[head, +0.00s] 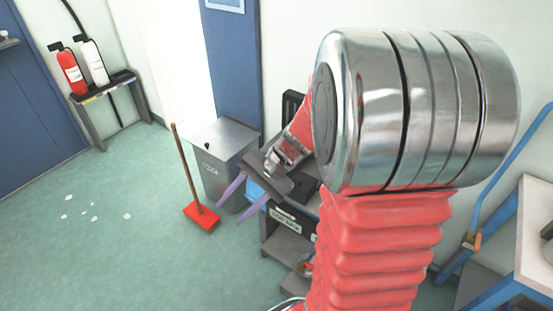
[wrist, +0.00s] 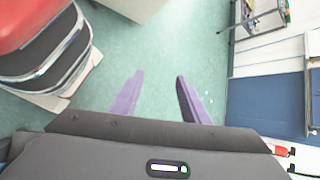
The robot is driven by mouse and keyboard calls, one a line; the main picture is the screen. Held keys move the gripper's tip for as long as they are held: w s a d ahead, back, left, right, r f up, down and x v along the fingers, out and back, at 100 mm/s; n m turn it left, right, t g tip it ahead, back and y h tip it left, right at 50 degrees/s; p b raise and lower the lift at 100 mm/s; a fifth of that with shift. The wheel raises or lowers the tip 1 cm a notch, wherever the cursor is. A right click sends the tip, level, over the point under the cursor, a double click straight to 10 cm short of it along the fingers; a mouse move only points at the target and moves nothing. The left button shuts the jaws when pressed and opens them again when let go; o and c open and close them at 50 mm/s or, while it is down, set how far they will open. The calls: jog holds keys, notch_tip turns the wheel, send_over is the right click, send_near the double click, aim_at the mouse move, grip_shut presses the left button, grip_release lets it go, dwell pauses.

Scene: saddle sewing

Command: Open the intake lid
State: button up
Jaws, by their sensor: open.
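My gripper (head: 229,214) is open and empty, its two purple fingers pointing down and left in front of a grey bin. In the wrist view the fingers of my gripper (wrist: 159,76) are apart, with green floor beyond and nothing between them. The grey metal bin (head: 215,160) has a shut, flat top with a small black knob (head: 207,145); the lettering on its front is too small to read. A dark unit (head: 285,239) with a labelled front stands right of it, largely hidden by my arm. I cannot tell which of these carries the intake lid.
A red broom (head: 201,215) with a wooden handle stands left of the bin. White scraps (head: 94,218) lie on the open floor at left. Fire extinguishers (head: 72,72) are on a shelf at the back left. A white-topped table (head: 535,240) is at right.

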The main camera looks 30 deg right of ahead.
jog(key=w+d+f+m+t+y, duration=0.35)
jog(key=w+d+f+m, duration=0.2)
jog(key=d, duration=0.25)
jog(key=m+t+h, duration=1.1)
jog(key=m+t, duration=0.1)
jog(key=m, duration=0.6)
send_near(302, 182)
jog(key=s, duration=0.2)
jog(key=shift+s+d+f+y, duration=0.2)
jog(key=shift+d+y, duration=0.05)
jog(key=shift+d, duration=0.1)
jog(key=w, duration=0.9)
jog(key=w+a, duration=0.1)
jog(key=w, duration=0.3)
jog(key=shift+w+a, duration=0.1)
jog(key=shift+w, duration=0.3)
grip_shut()
